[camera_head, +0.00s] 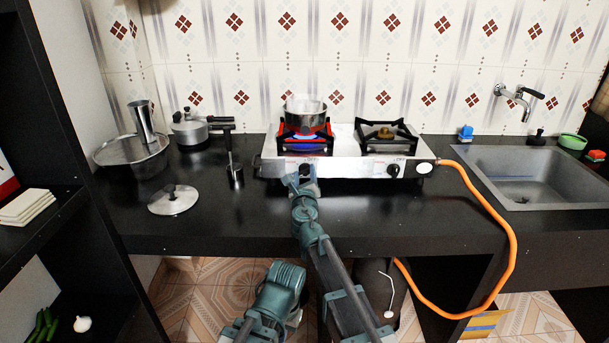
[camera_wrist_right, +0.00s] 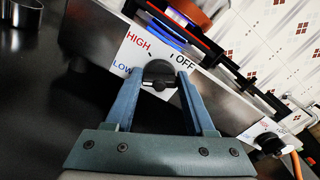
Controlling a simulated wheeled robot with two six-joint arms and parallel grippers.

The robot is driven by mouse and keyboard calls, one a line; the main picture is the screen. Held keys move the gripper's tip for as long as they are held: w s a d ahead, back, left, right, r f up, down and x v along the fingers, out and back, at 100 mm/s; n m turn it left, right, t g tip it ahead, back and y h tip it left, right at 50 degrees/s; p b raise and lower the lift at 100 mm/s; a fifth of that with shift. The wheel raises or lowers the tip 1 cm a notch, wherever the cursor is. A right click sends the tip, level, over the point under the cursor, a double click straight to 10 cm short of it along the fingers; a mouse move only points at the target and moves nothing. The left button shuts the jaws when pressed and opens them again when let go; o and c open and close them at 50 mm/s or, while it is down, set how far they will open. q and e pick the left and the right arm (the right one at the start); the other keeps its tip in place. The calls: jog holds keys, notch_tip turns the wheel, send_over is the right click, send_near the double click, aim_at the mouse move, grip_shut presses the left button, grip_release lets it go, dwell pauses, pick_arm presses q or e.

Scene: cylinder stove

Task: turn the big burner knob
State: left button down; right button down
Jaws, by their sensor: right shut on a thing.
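The silver two-burner stove (camera_head: 347,172) stands on the black counter. My right gripper (camera_head: 303,177) reaches its front at the left knob. In the right wrist view, the two blue fingers of the gripper (camera_wrist_right: 159,80) are on either side of the round black knob (camera_wrist_right: 158,70), shut on it. HIGH, LOW and OFF labels show around this knob. Blue flame and a red glow show under the pot (camera_head: 305,118) on the left burner (camera_head: 288,139). The other knob (camera_head: 393,170) is free on the right.
An orange hose (camera_head: 498,215) leaves the stove's right end and hangs past the counter edge. A lid (camera_head: 173,199), a pressure cooker (camera_head: 188,129) and a large pan (camera_head: 133,158) stand left; a sink (camera_head: 530,178) is right. The counter before the stove is mostly clear.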

jog(key=m, duration=0.5)
jog(key=shift+d+m, duration=0.1)
jog(key=shift+m, duration=0.2)
jog(key=m, duration=0.6)
jog(key=shift+d, duration=0.15)
jog(key=m, duration=0.6)
jog(key=shift+f+m, duration=0.1)
jog(key=shift+m, duration=0.2)
jog(key=m, duration=0.5)
jog(key=shift+d+f, duration=0.1)
jog(key=shift+m, duration=0.3)
jog(key=shift+c, duration=1.2)
grip_release()
jog(key=shift+s, duration=0.15)
